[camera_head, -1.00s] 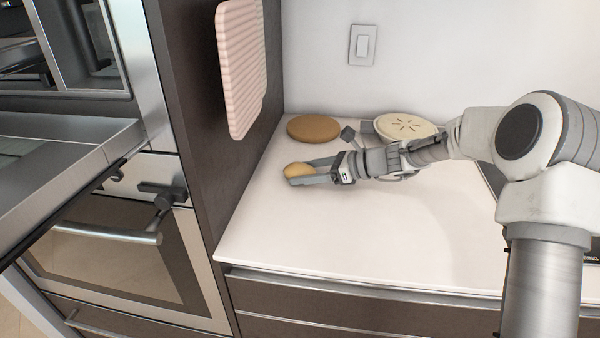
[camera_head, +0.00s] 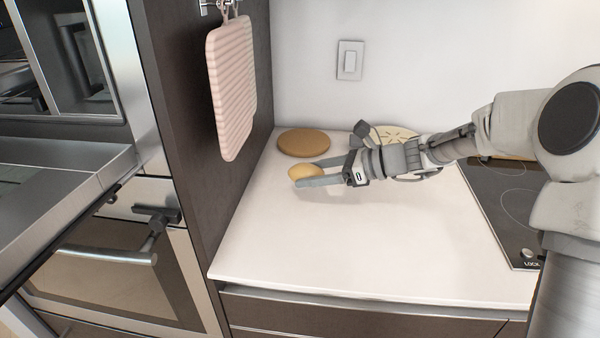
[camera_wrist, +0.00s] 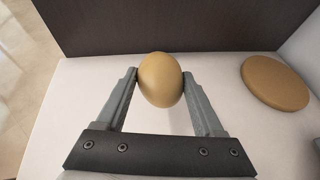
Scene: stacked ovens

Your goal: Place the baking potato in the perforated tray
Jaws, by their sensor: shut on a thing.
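The baking potato (camera_head: 304,172) is a smooth yellow-tan oval above the white counter, toward its left side. It also shows in the wrist view (camera_wrist: 160,80), between the two fingertips. My gripper (camera_head: 308,174) is shut on the potato, one finger on each side of it; the wrist view shows both grey fingers (camera_wrist: 160,83) against it. I cannot tell how far the potato is above the counter. I cannot make out the perforated tray in either view.
A steel oven door (camera_head: 65,172) sticks out flat at the left, above a closed lower oven (camera_head: 125,265). A pink ribbed mitt (camera_head: 232,85) hangs on the dark cabinet side. A brown round board (camera_head: 303,142), a cream round dish (camera_head: 395,133) and a cooktop (camera_head: 505,205) are nearby. The front counter is clear.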

